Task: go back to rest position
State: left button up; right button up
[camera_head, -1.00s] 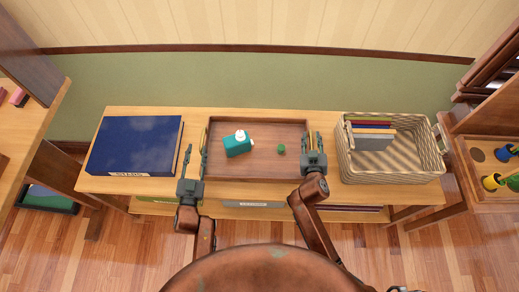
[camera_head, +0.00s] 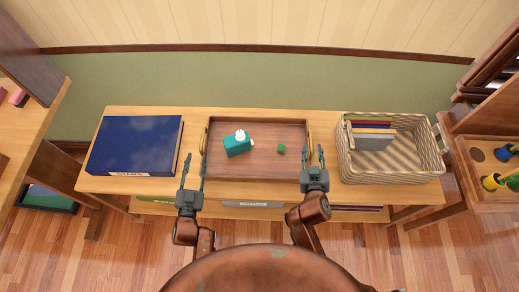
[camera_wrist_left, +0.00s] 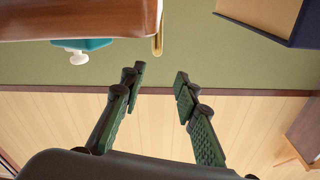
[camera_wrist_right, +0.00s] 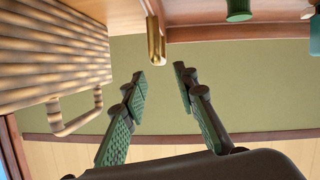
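My left gripper (camera_head: 194,166) is open and empty in the head view, in front of the left end of a brown wooden tray (camera_head: 262,170) and apart from its handle. It also shows open in the left wrist view (camera_wrist_left: 160,80). My right gripper (camera_head: 314,155) is open and empty near the tray's right handle (camera_head: 309,137), apart from it. In the right wrist view my right gripper (camera_wrist_right: 158,78) is open, with the brass handle (camera_wrist_right: 156,42) beyond the fingertips.
A blue book (camera_head: 135,145) lies left on the wooden bench (camera_head: 330,191). A wicker basket (camera_head: 400,164) with books stands right. Shelves flank both sides.

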pick_arm(q)
jog(key=shift+s+d+f, duration=0.2)
jog(key=shift+d, duration=0.15)
pick_arm(e)
jog(key=shift+s, duration=0.15)
